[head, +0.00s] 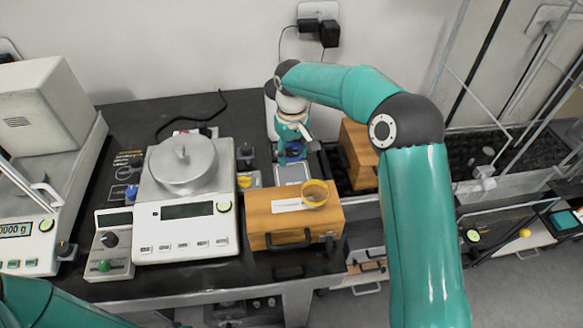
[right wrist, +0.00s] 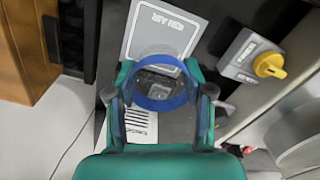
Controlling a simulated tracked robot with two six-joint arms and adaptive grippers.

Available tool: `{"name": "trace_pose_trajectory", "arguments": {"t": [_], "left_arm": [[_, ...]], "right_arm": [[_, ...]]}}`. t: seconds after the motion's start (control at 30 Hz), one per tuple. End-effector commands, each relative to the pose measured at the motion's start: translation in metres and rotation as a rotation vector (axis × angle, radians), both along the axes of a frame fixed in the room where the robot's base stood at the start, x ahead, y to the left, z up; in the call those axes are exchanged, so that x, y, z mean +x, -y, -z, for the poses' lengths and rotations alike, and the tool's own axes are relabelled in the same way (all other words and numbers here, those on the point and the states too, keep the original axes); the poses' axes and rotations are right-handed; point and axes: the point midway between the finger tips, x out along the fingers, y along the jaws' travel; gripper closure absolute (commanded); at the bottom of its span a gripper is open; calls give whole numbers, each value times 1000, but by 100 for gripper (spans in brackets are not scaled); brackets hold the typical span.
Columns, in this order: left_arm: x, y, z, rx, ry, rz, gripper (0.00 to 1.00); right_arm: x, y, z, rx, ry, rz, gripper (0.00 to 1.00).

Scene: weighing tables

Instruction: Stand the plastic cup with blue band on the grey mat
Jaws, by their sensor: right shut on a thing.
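The clear plastic cup with blue band (right wrist: 160,97) is between the two fingers of my right gripper (right wrist: 160,105), which is shut on it. In the head view the cup's blue band (head: 291,153) shows below my right gripper (head: 291,143). A grey lettered flat panel (right wrist: 150,32), which looks like the grey mat, lies just in front of the cup; it also shows in the head view (head: 292,174). The cup appears upright; whether its base touches anything cannot be told. My left gripper is out of view; only part of my left arm shows.
An orange box (head: 270,232) with a yellow-banded cup (head: 315,193) on top stands in front right. Another orange box (head: 358,150) is behind. A balance (head: 186,215) and a yellow-knobbed unit (head: 246,181) stand left. A white printed label (right wrist: 138,126) lies behind the cup.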

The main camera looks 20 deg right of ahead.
Motion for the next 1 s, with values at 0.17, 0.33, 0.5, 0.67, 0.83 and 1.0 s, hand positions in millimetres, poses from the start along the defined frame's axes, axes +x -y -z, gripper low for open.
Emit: {"name": "trace_pose_trajectory", "arguments": {"t": [0.17,0.33,0.5,0.67,0.83,1.0], "left_arm": [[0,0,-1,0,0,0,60],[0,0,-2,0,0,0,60],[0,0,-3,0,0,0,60],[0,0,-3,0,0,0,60],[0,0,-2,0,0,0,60],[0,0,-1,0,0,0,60]], "right_arm": [[0,0,15,0,-1,1,68],[-1,0,33,1,-3,2,68],[0,0,54,0,-1,1,68],[0,1,58,0,1,1,68],[0,0,59,0,1,1,68],[0,0,60,0,1,1,34]]}}
